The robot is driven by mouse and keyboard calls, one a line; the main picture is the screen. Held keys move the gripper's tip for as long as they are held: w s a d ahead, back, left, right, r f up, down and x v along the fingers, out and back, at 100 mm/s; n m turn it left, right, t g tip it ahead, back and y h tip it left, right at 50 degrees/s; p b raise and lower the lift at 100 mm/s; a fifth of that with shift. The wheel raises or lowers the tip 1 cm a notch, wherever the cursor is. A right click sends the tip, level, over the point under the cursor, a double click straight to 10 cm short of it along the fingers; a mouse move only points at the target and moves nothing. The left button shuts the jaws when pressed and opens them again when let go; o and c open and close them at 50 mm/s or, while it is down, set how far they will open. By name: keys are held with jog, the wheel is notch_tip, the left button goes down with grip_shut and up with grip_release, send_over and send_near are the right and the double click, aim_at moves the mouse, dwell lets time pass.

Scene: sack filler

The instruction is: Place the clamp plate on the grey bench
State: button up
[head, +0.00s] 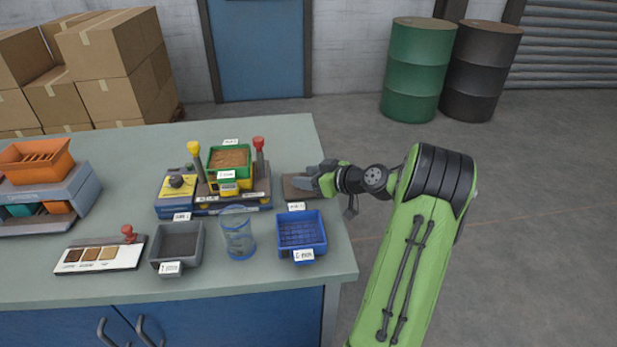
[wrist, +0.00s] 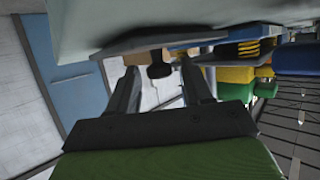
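The grey bench (head: 110,150) stands in front of me with a grey-green top. A flat dark brown plate (head: 297,188) lies on it near the right edge; it may be the clamp plate, but I cannot be sure. My gripper (head: 318,181) is low over the right part of this plate and hides some of it. In the wrist view my gripper (wrist: 160,70) has its two fingers apart. A dark knob (wrist: 159,70) shows in the gap between them, with no clear contact. A dark flat plate (wrist: 130,44) shows past the fingers, against the bench.
A blue and yellow station with a green tray of brown grains (head: 229,158) stands left of my gripper. A blue bin (head: 301,238), a clear beaker (head: 238,240) and a grey bin (head: 178,245) line the front. Bare benchtop lies at the back.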

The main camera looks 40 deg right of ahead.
jog(key=shift+r, duration=0.2)
jog(key=p+v, duration=0.2)
jog(key=v, duration=1)
jog(key=w+a+r+n+g+p, duration=0.1)
jog(key=a+r+g+p, duration=0.3)
jog(key=a, duration=0.7)
jog(key=w+a+r+g+p, duration=0.2)
jog(key=a+r, duration=0.4)
jog(key=a, duration=0.5)
jog(key=s+a+r+m+p, duration=0.1)
jog(key=s+a+r+p, duration=0.1)
jog(key=s, duration=0.3)
jog(key=s+a+r+m+g+h+p, duration=0.1)
jog(key=s+a+r+p, duration=0.1)
jog(key=s+a, duration=0.2)
jog(key=s+a+r+m+h+p, duration=0.1)
jog(key=s+a+r+p, duration=0.1)
jog(key=s, duration=0.6)
jog(key=shift+s+a+r+g, duration=0.2)
jog(key=shift+a+r+g, duration=0.2)
jog(key=shift+a, duration=0.35)
